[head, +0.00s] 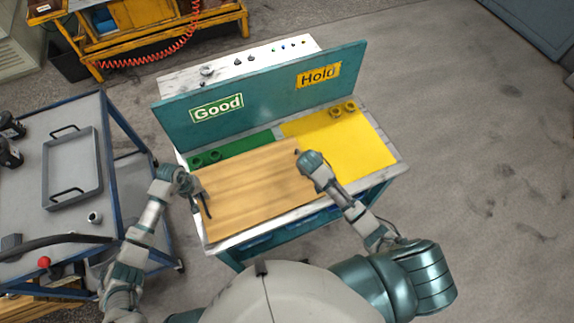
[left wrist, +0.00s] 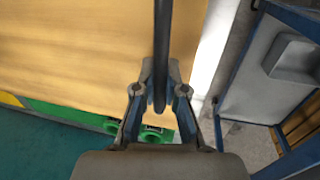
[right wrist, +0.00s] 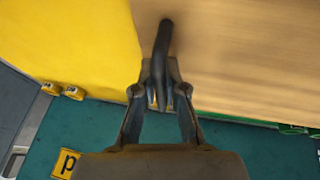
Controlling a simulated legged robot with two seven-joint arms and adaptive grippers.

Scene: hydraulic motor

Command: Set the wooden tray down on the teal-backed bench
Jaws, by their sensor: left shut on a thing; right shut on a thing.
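The wooden tray (head: 250,190) is a flat light-brown board over the front of the teal-backed bench (head: 398,168). It covers part of the green and yellow areas; I cannot tell whether it touches the bench top. My left gripper (head: 200,190) is shut on the black handle at the tray's left end; the handle (left wrist: 162,50) runs between the fingers in the left wrist view (left wrist: 160,92). My right gripper (head: 305,165) is at the tray's right end, shut on the other black handle (right wrist: 163,45), clear in the right wrist view (right wrist: 160,92). The right handle is mostly hidden in the head view.
The teal back panel (head: 260,95) bears "Good" and "Hold" signs. Green fittings (head: 206,158) and yellow fittings (head: 342,110) stand along the back of the bench. A blue cart (head: 120,150) with a grey tray (head: 72,168) is at the left. The floor at right is clear.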

